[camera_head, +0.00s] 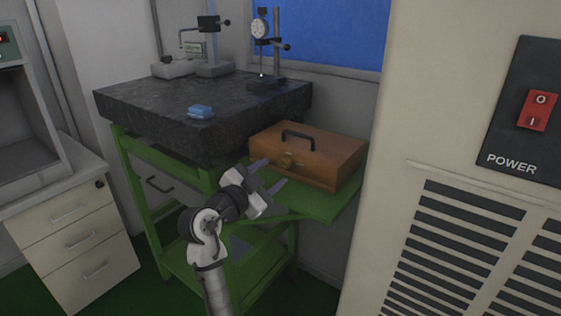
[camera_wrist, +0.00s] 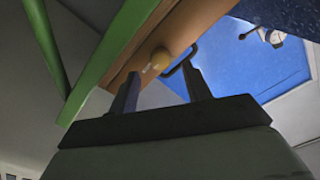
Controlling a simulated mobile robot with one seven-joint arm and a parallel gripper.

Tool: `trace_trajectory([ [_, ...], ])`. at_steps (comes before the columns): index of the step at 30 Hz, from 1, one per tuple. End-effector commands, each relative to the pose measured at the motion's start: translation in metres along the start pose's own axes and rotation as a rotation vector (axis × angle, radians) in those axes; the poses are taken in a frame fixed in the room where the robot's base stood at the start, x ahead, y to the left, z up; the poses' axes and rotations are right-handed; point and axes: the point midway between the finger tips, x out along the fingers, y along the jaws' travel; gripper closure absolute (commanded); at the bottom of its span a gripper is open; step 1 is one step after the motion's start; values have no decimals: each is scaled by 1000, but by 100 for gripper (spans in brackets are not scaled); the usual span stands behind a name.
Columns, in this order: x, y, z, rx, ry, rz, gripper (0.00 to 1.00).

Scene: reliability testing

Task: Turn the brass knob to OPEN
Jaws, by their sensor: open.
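The brass knob (camera_head: 286,160) is on the front face of a brown wooden box (camera_head: 335,156) with a dark top handle. My gripper (camera_head: 270,174) is open and empty in front of that face. In the wrist view the knob (camera_wrist: 161,59) is a yellowish round piece beyond my gripper (camera_wrist: 163,73), between the line of the two fingers. A gap seems to separate the fingertips from the knob, though its depth is hard to judge. The OPEN marking is too small to read.
The box stands on a green shelf (camera_head: 309,201) beside a dark granite plate (camera_head: 150,112) holding measuring stands and a blue block (camera_head: 200,112). A beige cabinet (camera_head: 405,130) with a red power switch (camera_head: 538,110) is close on the right. Drawers (camera_head: 75,235) stand at left.

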Motion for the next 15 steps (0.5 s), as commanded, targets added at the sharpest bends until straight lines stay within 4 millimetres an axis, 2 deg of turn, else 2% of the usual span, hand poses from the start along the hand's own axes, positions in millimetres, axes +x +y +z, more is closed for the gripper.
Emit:
trace_trajectory([
  [1, 11, -1, -3, -2, 2, 3, 51],
  [6, 35, -1, -2, 0, 1, 1, 51],
  [15, 49, 0, 0, 0, 0, -1, 51],
])
